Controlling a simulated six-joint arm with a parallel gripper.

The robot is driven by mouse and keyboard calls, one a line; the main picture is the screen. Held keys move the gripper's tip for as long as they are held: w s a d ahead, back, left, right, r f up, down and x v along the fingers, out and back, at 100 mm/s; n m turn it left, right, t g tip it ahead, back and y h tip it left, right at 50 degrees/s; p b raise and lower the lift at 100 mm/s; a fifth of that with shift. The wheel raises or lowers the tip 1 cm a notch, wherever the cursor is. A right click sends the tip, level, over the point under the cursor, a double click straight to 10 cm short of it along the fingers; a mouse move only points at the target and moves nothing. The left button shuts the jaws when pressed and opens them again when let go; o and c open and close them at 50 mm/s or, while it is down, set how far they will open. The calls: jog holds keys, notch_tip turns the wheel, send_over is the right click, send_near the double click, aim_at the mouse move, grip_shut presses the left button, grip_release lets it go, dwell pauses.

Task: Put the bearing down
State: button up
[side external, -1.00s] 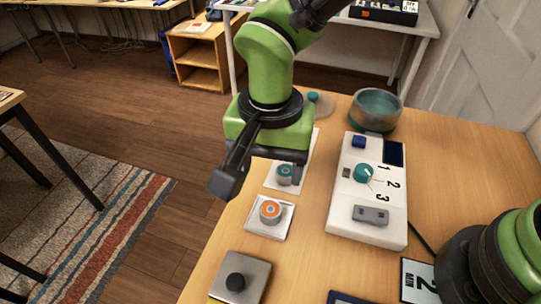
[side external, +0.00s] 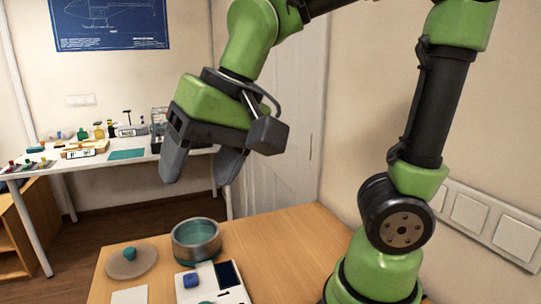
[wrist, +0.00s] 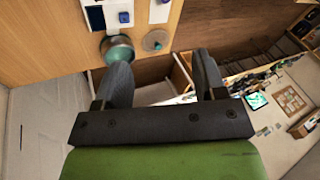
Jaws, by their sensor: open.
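My gripper (side external: 200,167) is open in the side external view, raised above the far end of the wooden table. Nothing shows between its fingers. In the wrist view my gripper (wrist: 159,60) also has its two fingers wide apart and empty. I cannot pick out a bearing for certain in either current view. The near part of the table, where round parts lay on white cards, is outside the side external view now.
A grey bowl with teal inside (side external: 197,243) stands at the table's far end. Left of it lies a round disc (side external: 115,266) with a teal knob. A white control box (side external: 186,271) and a white card (side external: 130,296) are nearer. A cluttered bench (side external: 90,163) stands behind.

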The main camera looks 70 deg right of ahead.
jog(key=s+d+n+t, duration=0.1)
jog(key=s+d+t, duration=0.1)
jog(key=s+d, duration=0.2)
jog(key=s, duration=0.3)
jog(key=shift+s+d+r+t, duration=0.2)
jog(key=shift+d+r+t, duration=0.1)
jog(key=shift+t, duration=0.1)
dwell(0.7)
